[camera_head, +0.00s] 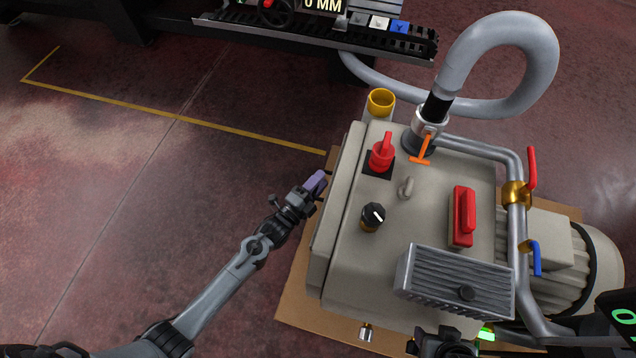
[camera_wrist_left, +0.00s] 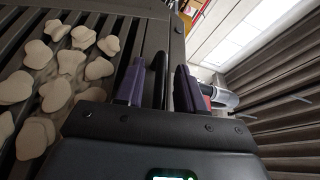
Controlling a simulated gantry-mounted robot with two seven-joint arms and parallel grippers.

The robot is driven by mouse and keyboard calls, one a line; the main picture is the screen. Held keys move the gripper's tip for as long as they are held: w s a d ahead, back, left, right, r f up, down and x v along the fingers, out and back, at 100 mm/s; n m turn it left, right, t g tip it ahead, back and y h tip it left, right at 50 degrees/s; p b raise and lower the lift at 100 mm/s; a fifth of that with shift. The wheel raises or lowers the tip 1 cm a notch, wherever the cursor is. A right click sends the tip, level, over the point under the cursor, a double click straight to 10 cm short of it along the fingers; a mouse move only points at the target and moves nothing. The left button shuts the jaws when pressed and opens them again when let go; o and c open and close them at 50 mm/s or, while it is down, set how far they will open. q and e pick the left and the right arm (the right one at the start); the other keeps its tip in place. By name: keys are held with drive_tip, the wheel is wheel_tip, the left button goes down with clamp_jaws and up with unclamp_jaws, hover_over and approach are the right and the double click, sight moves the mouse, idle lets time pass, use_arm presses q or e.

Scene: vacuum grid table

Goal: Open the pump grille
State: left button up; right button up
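The pump is a large beige housing (camera_head: 340,235) in the head view. My left gripper (camera_head: 316,183) is beside its left face, purple fingertips towards it. In the left wrist view, the dark slatted grille (camera_wrist_left: 100,24) fills the left side, with several pale flakes behind or between its slats. An upright black handle-like bar (camera_wrist_left: 157,75) stands between the fingers of the left gripper, with narrow gaps visible. The fingers are apart and do not look clamped on it. The grille face is hidden in the head view. Dark parts of my right gripper (camera_head: 440,343) show at the bottom edge; its fingers are unclear.
On top of the pump are a red switch (camera_head: 382,155), black knob (camera_head: 372,216), red handle (camera_head: 463,216) and ribbed grey box (camera_head: 455,283). A grey hose (camera_head: 500,30) and pipe with valve levers run along the back and right. The floor to the left is clear.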

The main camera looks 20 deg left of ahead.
use_arm(q)
drive_tip(key=shift+c, duration=0.5)
clamp_jaws()
